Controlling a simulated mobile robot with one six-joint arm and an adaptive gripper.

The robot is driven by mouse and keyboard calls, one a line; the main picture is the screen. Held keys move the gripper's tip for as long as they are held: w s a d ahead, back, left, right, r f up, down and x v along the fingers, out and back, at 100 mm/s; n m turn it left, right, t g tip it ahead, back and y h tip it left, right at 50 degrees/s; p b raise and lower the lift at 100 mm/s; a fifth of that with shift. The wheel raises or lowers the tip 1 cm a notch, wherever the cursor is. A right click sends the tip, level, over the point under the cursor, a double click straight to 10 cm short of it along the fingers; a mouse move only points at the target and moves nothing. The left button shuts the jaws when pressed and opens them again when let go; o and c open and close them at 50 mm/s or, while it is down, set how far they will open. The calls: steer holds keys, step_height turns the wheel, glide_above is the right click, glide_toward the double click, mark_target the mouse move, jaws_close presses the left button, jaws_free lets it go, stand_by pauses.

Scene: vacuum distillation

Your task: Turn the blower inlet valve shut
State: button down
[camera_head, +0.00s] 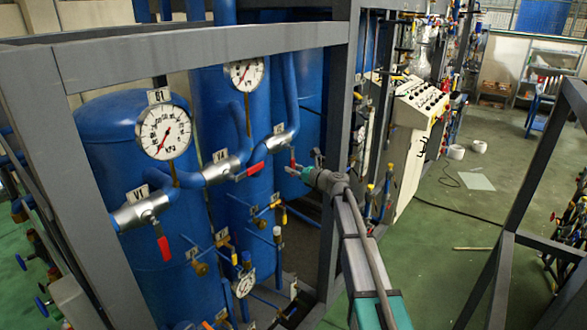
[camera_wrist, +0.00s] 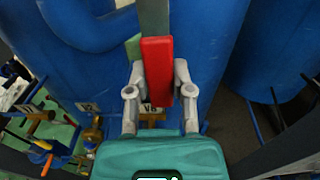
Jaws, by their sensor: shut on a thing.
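My gripper (camera_head: 306,170) is at the blue piping in the head view, at the third and farthest red-handled valve (camera_head: 281,140) in the row. In the wrist view its two grey fingers (camera_wrist: 160,88) stand on either side of a red lever handle (camera_wrist: 158,68) and are shut on it. The handle points down toward the teal gripper body. In the head view only a small part of the red handle (camera_head: 293,158) shows beside the fingers. I cannot tell from the labels which valve is the blower inlet valve.
Two more red-handled valves (camera_head: 143,210) and (camera_head: 222,172) lie to the left. Round gauges (camera_head: 163,132) hang above them, before blue tanks (camera_head: 105,110). Open green floor (camera_head: 450,200) lies to the right.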

steer(key=shift+a, duration=0.15)
stand_by(0.3)
steer(key=shift+c, duration=2.4)
jaws_free()
steer(key=shift+s, duration=0.1)
steer(key=v, duration=1.2)
